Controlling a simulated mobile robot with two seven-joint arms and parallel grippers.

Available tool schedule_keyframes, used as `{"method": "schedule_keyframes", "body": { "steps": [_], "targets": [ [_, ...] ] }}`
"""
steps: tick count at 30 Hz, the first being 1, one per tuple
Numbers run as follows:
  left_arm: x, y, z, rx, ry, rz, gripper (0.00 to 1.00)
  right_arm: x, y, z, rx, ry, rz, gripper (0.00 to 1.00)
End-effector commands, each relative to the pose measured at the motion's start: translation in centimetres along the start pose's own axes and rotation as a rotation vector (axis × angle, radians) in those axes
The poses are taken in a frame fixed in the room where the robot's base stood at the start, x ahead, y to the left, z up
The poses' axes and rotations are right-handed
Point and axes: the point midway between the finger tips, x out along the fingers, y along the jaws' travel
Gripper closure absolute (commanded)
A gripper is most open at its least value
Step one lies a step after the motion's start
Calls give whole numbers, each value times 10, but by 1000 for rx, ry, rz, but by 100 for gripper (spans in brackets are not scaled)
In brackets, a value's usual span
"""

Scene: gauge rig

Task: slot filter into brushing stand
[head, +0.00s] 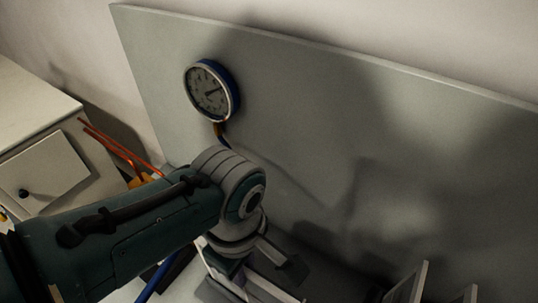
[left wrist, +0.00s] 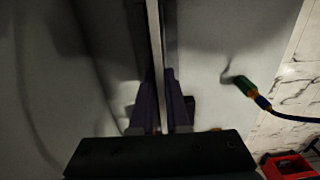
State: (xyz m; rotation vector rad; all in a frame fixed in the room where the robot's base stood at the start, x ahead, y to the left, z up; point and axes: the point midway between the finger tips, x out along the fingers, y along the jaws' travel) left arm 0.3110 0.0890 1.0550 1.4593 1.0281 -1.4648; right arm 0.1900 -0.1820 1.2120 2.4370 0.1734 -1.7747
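My left arm reaches in from the left in the head view, and its gripper (head: 262,279) points down in front of the grey panel, low in the picture. In the left wrist view the two purple fingers (left wrist: 161,108) stand close on either side of a long, thin pale strip (left wrist: 154,45). I cannot tell whether they press on it or whether it is the filter. Two pale upright plates (head: 408,286) show at the bottom right of the head view, cut off by the edge. I cannot tell whether they belong to the brushing stand. My right gripper is out of view.
A round blue-rimmed gauge (head: 211,91) hangs on the grey panel (head: 330,110). A white cabinet (head: 45,172) stands at the left, with orange rods (head: 120,148) beside it.

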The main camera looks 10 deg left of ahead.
Motion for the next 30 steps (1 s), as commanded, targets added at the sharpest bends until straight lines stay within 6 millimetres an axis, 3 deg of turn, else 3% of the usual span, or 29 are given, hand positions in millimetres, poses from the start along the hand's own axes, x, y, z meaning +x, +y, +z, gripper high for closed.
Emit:
{"method": "schedule_keyframes", "body": {
  "steps": [6,14,23,30],
  "targets": [
    [0,2,0,0,1,9,55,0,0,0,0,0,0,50],
    [-4,3,-1,0,2,12,55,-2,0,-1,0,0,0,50],
    [-56,0,-1,-2,0,5,55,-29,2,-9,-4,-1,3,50],
    [-90,-1,0,0,1,0,55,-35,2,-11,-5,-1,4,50]
  ]
}}
